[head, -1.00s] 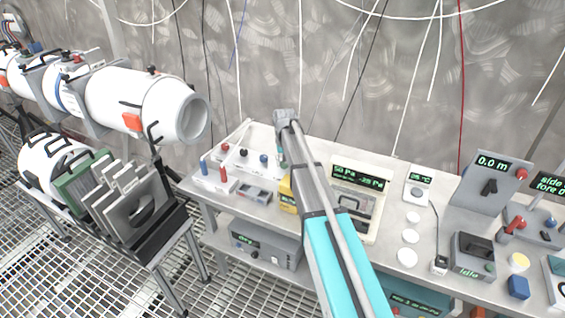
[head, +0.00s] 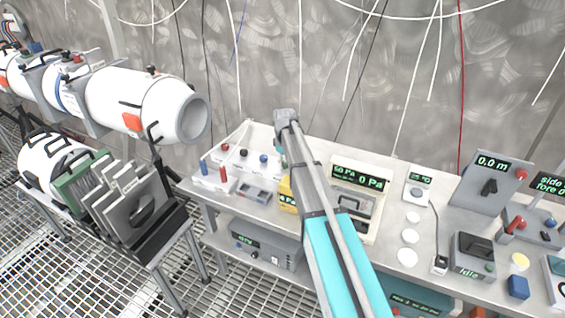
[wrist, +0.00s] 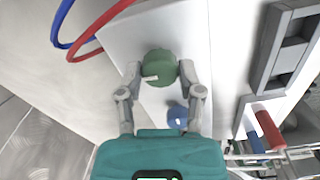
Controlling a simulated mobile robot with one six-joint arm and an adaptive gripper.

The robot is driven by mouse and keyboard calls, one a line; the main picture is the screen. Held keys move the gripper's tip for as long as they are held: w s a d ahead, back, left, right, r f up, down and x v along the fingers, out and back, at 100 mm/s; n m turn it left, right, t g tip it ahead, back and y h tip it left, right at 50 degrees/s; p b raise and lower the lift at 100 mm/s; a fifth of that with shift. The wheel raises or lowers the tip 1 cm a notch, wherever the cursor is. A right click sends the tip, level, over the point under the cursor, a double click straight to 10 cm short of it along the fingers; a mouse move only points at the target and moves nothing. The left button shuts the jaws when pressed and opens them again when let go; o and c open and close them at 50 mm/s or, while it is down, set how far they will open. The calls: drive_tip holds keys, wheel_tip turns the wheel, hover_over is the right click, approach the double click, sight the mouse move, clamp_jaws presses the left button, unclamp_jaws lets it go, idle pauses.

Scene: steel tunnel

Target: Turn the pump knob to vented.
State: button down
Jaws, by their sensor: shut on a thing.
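In the wrist view a round green knob (wrist: 163,62) with a white pointer mark sits on a pale panel (wrist: 120,35). The mark points left. My gripper (wrist: 160,72) is shut on the knob, one finger on each side. In the head view the knob and my fingers are hidden behind my wrist and arm, over the back left of the bench. I cannot read any label by the knob. A unit with two green readouts (head: 360,177) stands right of my arm; it shows 50 Pa and 0 Pa.
A small blue knob (wrist: 177,117) sits close below the green one, between my fingers. Red hose (wrist: 85,45) and blue hose (wrist: 62,14) loop at upper left. A red cylinder (wrist: 268,128) stands at right. White discs (head: 409,236) lie on the bench right of my arm.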

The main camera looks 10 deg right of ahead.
drive_tip(key=shift+w+n, duration=0.2)
drive_tip(key=shift+n, duration=0.1)
drive_tip(key=shift+c, duration=1.3)
unclamp_jaws()
drive_tip(key=shift+s, duration=0.1)
